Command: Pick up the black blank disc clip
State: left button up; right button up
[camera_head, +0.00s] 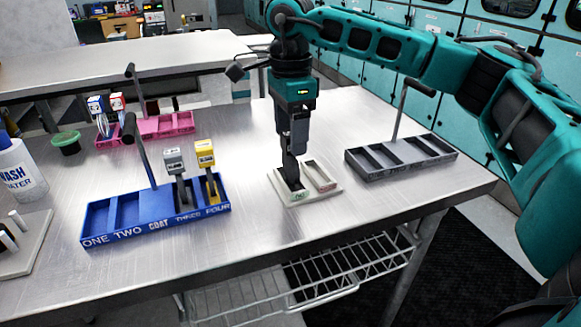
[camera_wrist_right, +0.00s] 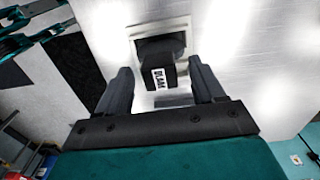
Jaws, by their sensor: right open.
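The black blank disc clip (camera_wrist_right: 146,77), with a white label, stands in the white two-slot holder (camera_head: 301,199). In the right wrist view the clip lies between the two spread fingers of my right gripper (camera_wrist_right: 160,72), with gaps on both sides. In the head view my right gripper (camera_head: 290,160) points down over the left slot of the holder and largely hides the clip. The holder's other slot (camera_head: 320,175) looks empty. My left gripper is not in view.
A blue rack (camera_head: 110,238) with grey (camera_head: 174,162) and yellow (camera_head: 205,155) clips stands left of the holder. A dark grey rack (camera_head: 400,158) with an upright handle stands right. A pink rack (camera_head: 160,124), green cup (camera_head: 66,142) and wash bottle (camera_head: 20,170) are farther left.

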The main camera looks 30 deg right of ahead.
jog(key=shift+f, duration=0.7)
grip_shut()
